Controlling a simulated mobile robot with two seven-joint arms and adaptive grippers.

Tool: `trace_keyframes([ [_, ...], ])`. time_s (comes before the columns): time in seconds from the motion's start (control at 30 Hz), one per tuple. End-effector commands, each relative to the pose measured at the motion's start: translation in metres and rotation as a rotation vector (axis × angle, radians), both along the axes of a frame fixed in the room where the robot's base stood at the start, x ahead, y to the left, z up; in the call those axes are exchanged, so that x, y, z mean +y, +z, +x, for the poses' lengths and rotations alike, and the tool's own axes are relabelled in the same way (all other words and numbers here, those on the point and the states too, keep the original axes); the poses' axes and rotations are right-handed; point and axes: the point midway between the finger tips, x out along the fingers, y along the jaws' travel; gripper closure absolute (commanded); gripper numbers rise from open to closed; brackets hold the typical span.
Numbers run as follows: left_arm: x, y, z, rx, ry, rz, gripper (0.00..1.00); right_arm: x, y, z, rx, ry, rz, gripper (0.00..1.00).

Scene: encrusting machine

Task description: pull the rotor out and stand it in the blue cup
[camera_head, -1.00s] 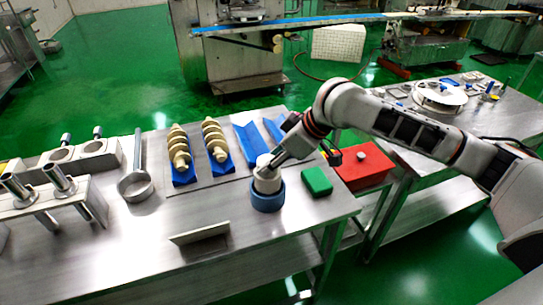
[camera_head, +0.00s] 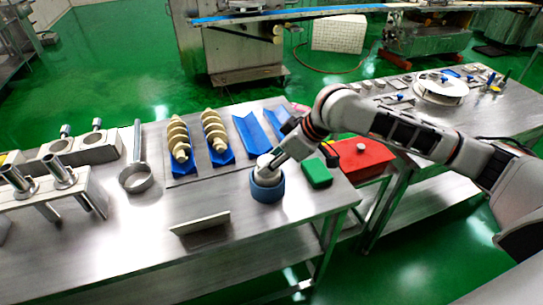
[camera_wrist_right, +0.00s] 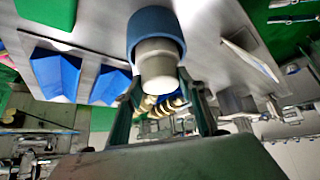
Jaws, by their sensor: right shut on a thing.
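The blue cup (camera_head: 267,187) stands on the steel table near its right front part. An off-white rounded piece, which looks like the rotor (camera_head: 264,164), is upright in the mouth of the cup. Its lower part is hidden by the cup wall. My right gripper (camera_head: 275,158) reaches in from the right and is shut on the rotor's upper part. In the right wrist view the rotor (camera_wrist_right: 158,66) lies between the two fingers, with the blue cup (camera_wrist_right: 156,24) around its far end. My left gripper is not in view.
A green block (camera_head: 317,173) sits close right of the cup, with a red box (camera_head: 365,158) beyond it. Two cream spiral parts (camera_head: 181,140) lie in blue holders behind left. A metal plate (camera_head: 200,222) stands in front. A steel ring with handle (camera_head: 137,178) lies left.

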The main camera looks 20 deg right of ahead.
Motion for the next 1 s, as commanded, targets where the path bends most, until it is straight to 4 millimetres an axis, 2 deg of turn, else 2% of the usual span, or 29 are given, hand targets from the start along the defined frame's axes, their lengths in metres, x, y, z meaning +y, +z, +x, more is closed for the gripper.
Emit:
trace_keyframes([
  [0.3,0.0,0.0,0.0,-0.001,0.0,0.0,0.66,0.0,-0.016,0.0,-0.001,-0.001,0.002,0.93],
  [0.67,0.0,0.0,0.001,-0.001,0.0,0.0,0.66,0.0,-0.016,0.001,-0.002,-0.001,0.001,0.93],
  [0.7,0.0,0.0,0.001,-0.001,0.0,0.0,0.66,0.0,-0.016,0.001,-0.002,-0.001,0.001,0.59],
  [0.77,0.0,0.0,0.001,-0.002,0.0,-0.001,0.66,0.0,-0.016,0.0,-0.002,-0.001,0.001,0.43],
  [1.0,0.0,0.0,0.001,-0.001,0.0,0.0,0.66,0.0,-0.017,0.0,-0.001,0.0,0.001,0.42],
])
